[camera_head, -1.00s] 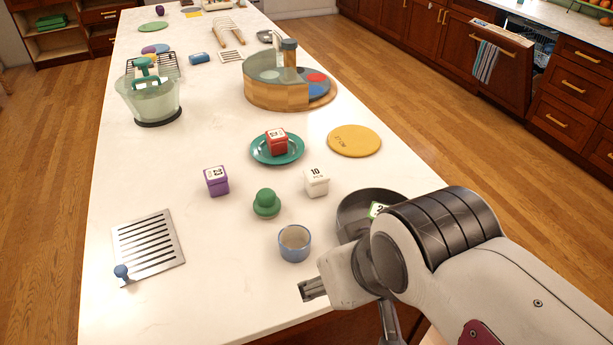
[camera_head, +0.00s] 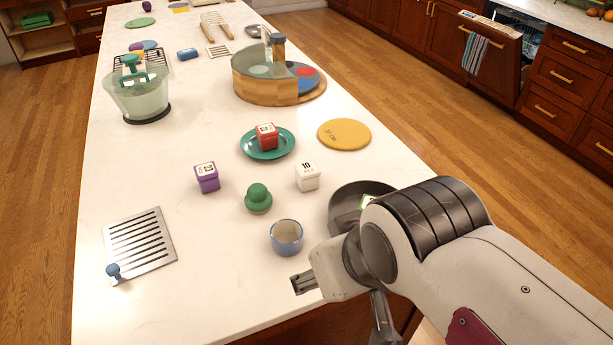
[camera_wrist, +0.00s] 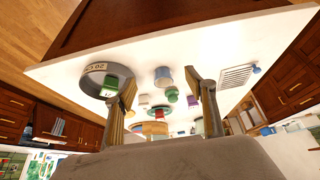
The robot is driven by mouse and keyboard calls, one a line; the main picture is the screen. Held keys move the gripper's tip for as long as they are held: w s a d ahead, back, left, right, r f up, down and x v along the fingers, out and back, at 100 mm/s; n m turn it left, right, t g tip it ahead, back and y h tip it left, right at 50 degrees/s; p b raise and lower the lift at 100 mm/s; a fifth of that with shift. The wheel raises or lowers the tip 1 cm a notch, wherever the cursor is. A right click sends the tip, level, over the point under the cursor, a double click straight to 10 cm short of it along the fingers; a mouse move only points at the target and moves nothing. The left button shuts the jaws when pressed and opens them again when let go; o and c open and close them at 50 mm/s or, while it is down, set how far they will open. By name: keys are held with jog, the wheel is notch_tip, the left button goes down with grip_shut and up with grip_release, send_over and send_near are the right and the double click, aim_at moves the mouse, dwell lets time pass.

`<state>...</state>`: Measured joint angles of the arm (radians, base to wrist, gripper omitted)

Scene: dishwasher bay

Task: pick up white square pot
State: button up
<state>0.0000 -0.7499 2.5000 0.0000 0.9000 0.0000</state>
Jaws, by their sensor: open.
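The white square pot (camera_head: 307,176) is a small white cube-like pot marked 10, upright on the white counter (camera_head: 200,300), between the green plate and the dark pan. In the wrist view, which looks inverted, I cannot single it out with certainty. My gripper (camera_head: 303,283) is at the counter's front edge, nearer than the pot and apart from it. In the wrist view its two fingers (camera_wrist: 157,95) stand wide apart with nothing between them at the tips.
Around the pot are a blue-grey cup (camera_head: 286,238), a green knobbed piece (camera_head: 258,199), a purple box (camera_head: 206,178), a green plate (camera_head: 284,149) bearing a red box (camera_head: 266,136), a yellow disc (camera_head: 344,134) and a dark pan (camera_head: 345,200). A slotted metal plate (camera_head: 140,243) lies left.

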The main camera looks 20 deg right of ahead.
jog(key=shift+o, duration=0.5)
jog(key=shift+w, duration=0.1)
jog(key=n+t+h, duration=0.2)
jog(key=n+t, duration=0.2)
jog(key=n, duration=1.6)
send_near(313, 171)
jog(key=f+n+t, duration=0.1)
jog(key=n, duration=0.4)
jog(key=w+d+f+n+t+y, duration=0.1)
jog(key=f+n, duration=0.1)
jog(key=n, duration=0.3)
jog(key=w+f+n+t, duration=0.1)
jog(key=n+t, duration=0.1)
jog(key=n, duration=0.3)
jog(key=shift+d+f+n+y, duration=0.15)
jog(key=shift+f+n+y, duration=0.1)
jog(key=shift+n+y, duration=0.05)
jog(key=shift+x, duration=1.3)
